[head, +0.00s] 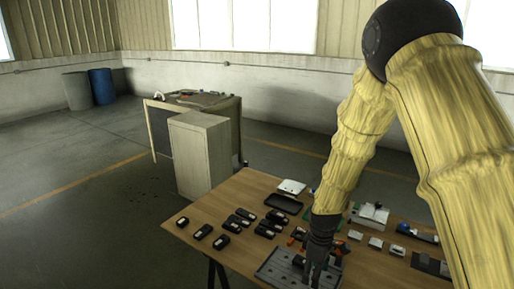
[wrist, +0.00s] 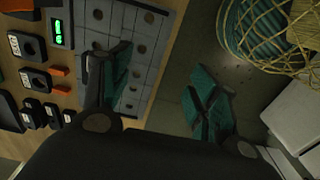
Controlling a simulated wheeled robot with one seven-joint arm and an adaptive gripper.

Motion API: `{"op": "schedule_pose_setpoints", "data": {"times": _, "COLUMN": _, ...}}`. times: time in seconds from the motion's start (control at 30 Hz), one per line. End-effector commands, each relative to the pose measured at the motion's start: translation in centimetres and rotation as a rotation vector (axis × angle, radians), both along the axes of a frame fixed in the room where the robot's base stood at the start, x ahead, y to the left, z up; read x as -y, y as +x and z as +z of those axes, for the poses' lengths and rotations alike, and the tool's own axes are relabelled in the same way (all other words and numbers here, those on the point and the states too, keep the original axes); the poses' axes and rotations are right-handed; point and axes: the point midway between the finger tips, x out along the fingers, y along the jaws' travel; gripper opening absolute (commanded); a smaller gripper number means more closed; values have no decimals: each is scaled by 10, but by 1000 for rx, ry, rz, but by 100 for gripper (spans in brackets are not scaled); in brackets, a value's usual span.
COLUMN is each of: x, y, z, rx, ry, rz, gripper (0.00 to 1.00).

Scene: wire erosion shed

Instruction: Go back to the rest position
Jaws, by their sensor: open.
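My gripper (head: 314,272) is at the near edge of the wooden table (head: 215,207), by a grey plate with holes (head: 274,270). In the wrist view my gripper (wrist: 160,88) has its two teal-padded fingers spread wide, with nothing held between them. The left finger overlaps the holed plate (wrist: 150,45), and the right finger is over the dark floor beyond the table edge. Whether the fingers touch the plate cannot be told. My yellow-sleeved arm hides part of the table's right side.
Several black devices (head: 240,219) lie on the table left of the plate. A black tray (head: 284,203) and pale metal parts (head: 368,214) lie farther back. A grey cabinet (head: 200,155) stands behind. Floor at left is clear.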

Motion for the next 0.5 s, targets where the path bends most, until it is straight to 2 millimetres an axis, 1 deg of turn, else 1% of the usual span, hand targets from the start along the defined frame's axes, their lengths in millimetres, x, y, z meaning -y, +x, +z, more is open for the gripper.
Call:
{"op": "schedule_pose_setpoints", "data": {"times": 0.03, "x": 2, "y": -5, "z": -8, "rx": -3, "ry": 1, "rz": -15, "gripper": 61}}
{"op": "schedule_pose_setpoints", "data": {"times": 0.23, "x": 15, "y": -26, "z": -35, "rx": -4, "ry": 3, "rz": -95, "gripper": 61}}
{"op": "schedule_pose_setpoints", "data": {"times": 0.3, "x": 18, "y": -35, "z": -47, "rx": -5, "ry": 5, "rz": -125, "gripper": 61}}
{"op": "schedule_pose_setpoints", "data": {"times": 0.37, "x": 20, "y": -43, "z": -56, "rx": -5, "ry": 5, "rz": -150, "gripper": 61}}
{"op": "schedule_pose_setpoints", "data": {"times": 0.5, "x": 23, "y": -65, "z": -81, "rx": -5, "ry": 7, "rz": -216, "gripper": 61}}
